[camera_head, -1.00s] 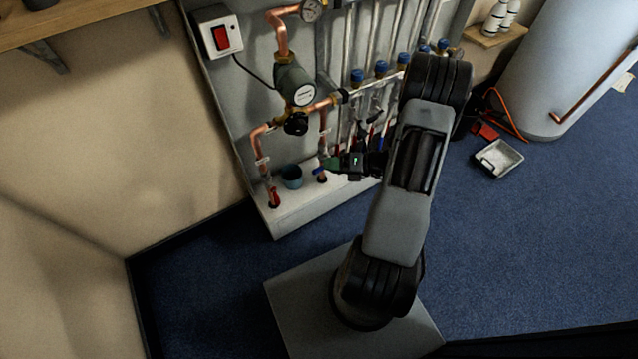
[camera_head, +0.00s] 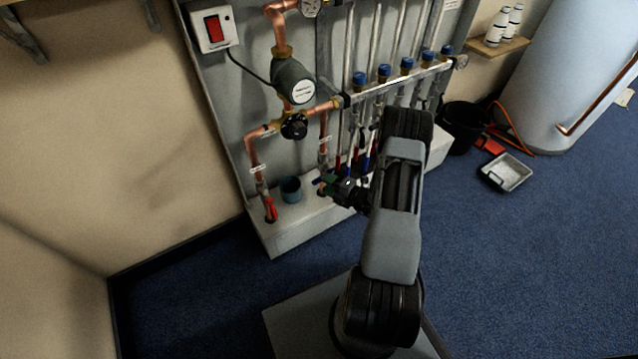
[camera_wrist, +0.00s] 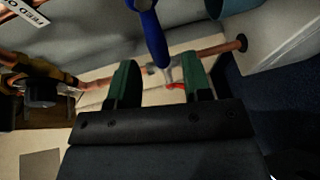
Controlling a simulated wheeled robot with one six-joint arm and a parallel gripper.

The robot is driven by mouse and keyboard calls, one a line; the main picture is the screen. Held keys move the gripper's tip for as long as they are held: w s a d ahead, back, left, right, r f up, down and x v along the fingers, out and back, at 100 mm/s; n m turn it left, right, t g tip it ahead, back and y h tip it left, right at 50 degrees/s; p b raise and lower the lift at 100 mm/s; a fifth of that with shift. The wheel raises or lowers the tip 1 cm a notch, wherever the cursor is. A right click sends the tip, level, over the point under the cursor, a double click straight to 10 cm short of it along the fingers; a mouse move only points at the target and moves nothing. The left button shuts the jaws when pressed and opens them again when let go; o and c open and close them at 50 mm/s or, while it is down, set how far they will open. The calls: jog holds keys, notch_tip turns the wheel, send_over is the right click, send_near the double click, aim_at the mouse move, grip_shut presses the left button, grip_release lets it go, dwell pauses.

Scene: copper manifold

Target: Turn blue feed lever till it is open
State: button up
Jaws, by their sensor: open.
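The blue feed lever (camera_wrist: 150,32) shows in the wrist view, rising from a valve on a copper pipe (camera_wrist: 215,49). It stands across the pipe, not along it. My gripper (camera_wrist: 160,82) is open, its two green fingers apart on either side of the valve, with the lever's lower end just beyond and between the tips. I cannot tell whether a finger touches it. In the head view my gripper (camera_head: 325,184) is low at the panel by the right copper pipe, and hides the lever there.
A blue cup (camera_head: 290,189) stands on the white ledge (camera_head: 290,238) left of my gripper. A red-handled pipe (camera_head: 269,208) stands farther left. A row of blue-capped valves (camera_head: 384,73) is above.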

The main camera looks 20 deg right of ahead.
jog(key=shift+b+x, duration=0.5)
jog(key=shift+x, duration=1.5)
jog(key=shift+c, duration=0.2)
grip_shut()
